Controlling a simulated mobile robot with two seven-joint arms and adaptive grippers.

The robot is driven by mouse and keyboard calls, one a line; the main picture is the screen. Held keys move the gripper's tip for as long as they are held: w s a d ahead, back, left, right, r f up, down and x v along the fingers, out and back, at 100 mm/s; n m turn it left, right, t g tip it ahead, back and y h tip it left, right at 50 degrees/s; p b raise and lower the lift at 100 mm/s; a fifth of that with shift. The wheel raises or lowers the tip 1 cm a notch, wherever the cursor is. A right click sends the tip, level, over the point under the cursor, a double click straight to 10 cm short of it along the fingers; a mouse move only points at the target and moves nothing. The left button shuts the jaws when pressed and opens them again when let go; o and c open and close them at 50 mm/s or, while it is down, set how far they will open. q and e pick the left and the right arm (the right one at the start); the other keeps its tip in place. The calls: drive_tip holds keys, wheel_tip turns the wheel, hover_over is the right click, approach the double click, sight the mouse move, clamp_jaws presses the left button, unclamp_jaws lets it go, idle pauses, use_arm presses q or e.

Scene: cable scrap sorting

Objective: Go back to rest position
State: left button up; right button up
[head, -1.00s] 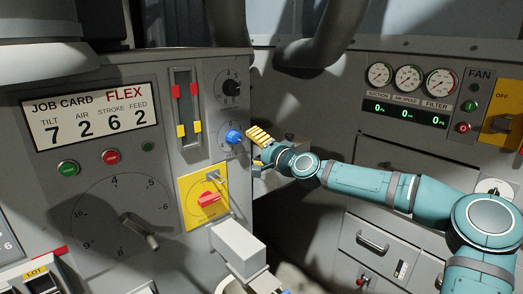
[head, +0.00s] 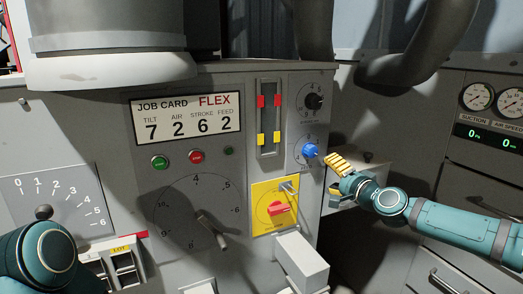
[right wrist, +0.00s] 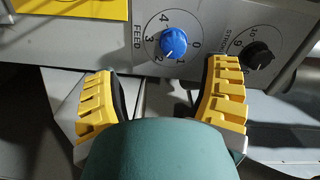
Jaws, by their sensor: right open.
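My right gripper (head: 340,180) is open and empty, just right of the blue feed knob (head: 310,150) on the grey panel. In the right wrist view the two yellow-padded fingers of my right gripper (right wrist: 163,100) stand wide apart. The blue knob (right wrist: 174,42) shows beyond them, with a gap, and is not held. My left arm (head: 45,258) shows at the lower left of the head view; its gripper is out of view.
The panel has a job card (head: 187,117), a black knob (head: 314,102), a red switch on a yellow plate (head: 278,209) and a large dial lever (head: 212,229). A grey box (head: 301,262) juts out below. A pipe (head: 420,65) hangs at upper right.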

drive_tip(key=s+a+f+n+g, duration=0.25)
drive_tip(key=a+f, duration=0.35)
drive_tip(key=f, duration=0.3)
drive_tip(key=s+a+f+n+g+y, duration=0.1)
drive_tip(key=s+a+f+g, duration=0.25)
drive_tip(key=a+f, duration=0.4)
drive_tip(key=s+a+f+n+g, duration=0.15)
drive_tip(key=s+a+f, duration=0.25)
drive_tip(key=f, duration=0.7)
drive_tip(key=s+d+f+n+g+h, duration=0.1)
drive_tip(key=s+f+n+g, duration=0.1)
drive_tip(key=s+f, duration=0.6)
drive_tip(key=s+f+n+g+h, duration=0.2)
drive_tip(key=s+f+g, duration=0.3)
drive_tip(key=s, duration=0.9)
wheel_tip(320, 180, down, 4)
drive_tip(key=shift+s+d+r+h, duration=0.25)
drive_tip(key=shift+s+d+h, duration=0.05)
drive_tip(key=shift+s+d, duration=0.1)
